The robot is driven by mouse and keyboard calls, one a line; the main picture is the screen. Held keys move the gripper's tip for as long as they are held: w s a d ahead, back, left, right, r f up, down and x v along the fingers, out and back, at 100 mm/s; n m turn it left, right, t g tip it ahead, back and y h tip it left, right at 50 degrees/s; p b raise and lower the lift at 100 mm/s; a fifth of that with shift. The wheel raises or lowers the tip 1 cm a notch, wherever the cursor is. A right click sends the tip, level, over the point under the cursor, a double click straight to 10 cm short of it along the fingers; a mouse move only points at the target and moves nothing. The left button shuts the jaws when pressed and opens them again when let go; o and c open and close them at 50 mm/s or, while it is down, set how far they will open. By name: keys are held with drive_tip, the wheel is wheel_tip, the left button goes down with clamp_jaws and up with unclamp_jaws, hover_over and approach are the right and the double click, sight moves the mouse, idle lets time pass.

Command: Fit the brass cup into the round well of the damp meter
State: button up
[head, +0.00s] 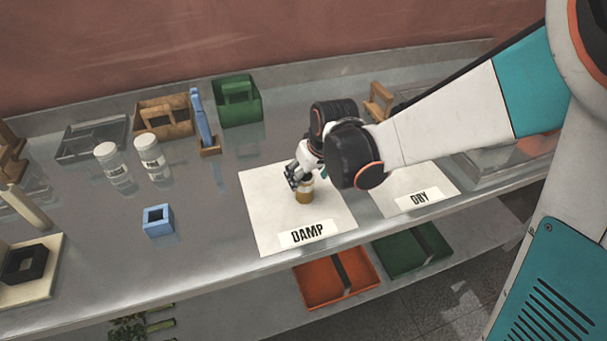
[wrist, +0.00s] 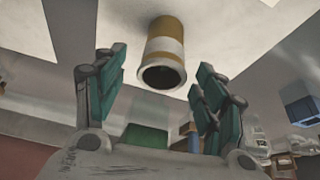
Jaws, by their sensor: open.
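The brass cup (head: 304,195) stands on the white sheet labelled DAMP (head: 268,205) in the head view. In the wrist view the cup (wrist: 165,47) is a brass cylinder with a pale band, its dark open mouth facing the camera. My gripper (head: 299,179) is just above and beside the cup, partly covering its top. In the wrist view its fingers (wrist: 162,82) are spread apart, with the cup's mouth between and beyond their tips; nothing is held. I cannot make out a damp meter with a round well for certain.
A blue square box (head: 158,221) stands left of the sheet. Two white jars (head: 149,156), a grey tray (head: 92,139), a wooden caddy (head: 166,117) and a green caddy (head: 238,101) stand behind. A black block (head: 24,265) sits far left; a DRY sheet (head: 420,190) lies right.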

sight(306, 177)
drive_tip(key=x, duration=0.1)
drive_tip(key=b+x, duration=0.1)
drive_tip(key=x, duration=0.1)
drive_tip(key=shift+s+a+f, duration=0.1)
drive_tip(key=shift+a+f, duration=0.05)
drive_tip(key=shift+f, duration=0.2)
drive_tip(key=c, duration=1.3)
drive_tip(key=shift+r, duration=0.2)
